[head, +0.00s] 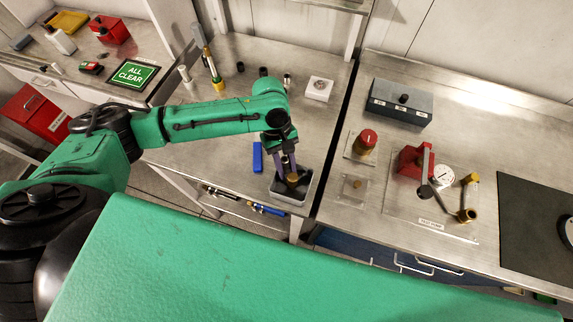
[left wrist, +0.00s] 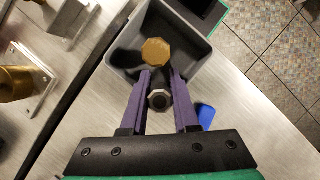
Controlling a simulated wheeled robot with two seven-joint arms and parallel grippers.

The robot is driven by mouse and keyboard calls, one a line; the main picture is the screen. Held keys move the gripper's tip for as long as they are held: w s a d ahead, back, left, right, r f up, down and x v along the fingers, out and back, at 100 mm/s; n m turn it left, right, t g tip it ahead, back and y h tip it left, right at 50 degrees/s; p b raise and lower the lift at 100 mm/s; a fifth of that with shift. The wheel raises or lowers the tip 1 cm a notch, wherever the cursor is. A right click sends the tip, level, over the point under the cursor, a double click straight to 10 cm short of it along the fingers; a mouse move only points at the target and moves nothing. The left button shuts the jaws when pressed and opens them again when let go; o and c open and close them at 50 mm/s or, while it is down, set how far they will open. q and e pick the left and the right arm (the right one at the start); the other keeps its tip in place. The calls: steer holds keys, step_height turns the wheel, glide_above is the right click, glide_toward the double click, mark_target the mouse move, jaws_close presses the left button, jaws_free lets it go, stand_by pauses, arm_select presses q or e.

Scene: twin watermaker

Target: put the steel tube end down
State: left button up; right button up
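My left gripper (head: 286,172) points down over a small grey bin (head: 274,198) at the front edge of the middle bench. In the left wrist view its purple fingers (left wrist: 161,74) stand either side of the steel tube end (left wrist: 160,101), a small faceted grey piece with a dark hole. The fingers appear closed on its sides. A brass hexagonal piece (left wrist: 156,51) shows beyond the fingertips, within the outline of the grey bin (left wrist: 193,62); its height above the bin floor I cannot tell. My right gripper is in neither view.
A blue block (head: 257,158) lies left of the bin. A white block (head: 318,89) and several small dark parts stand farther back. On the right bench are a red-topped brass piece (head: 366,139) and a red test pump (head: 411,163). The bench middle is clear.

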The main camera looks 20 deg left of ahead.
arm_select(q)
steer(key=shift+r, duration=0.15)
steer(key=shift+w+r, duration=0.1)
steer(key=shift+r, duration=0.2)
steer(key=b+v, duration=0.2)
steer(key=v, duration=0.9)
steer(key=shift+a+r, duration=0.1)
steer(key=shift+r, duration=0.1)
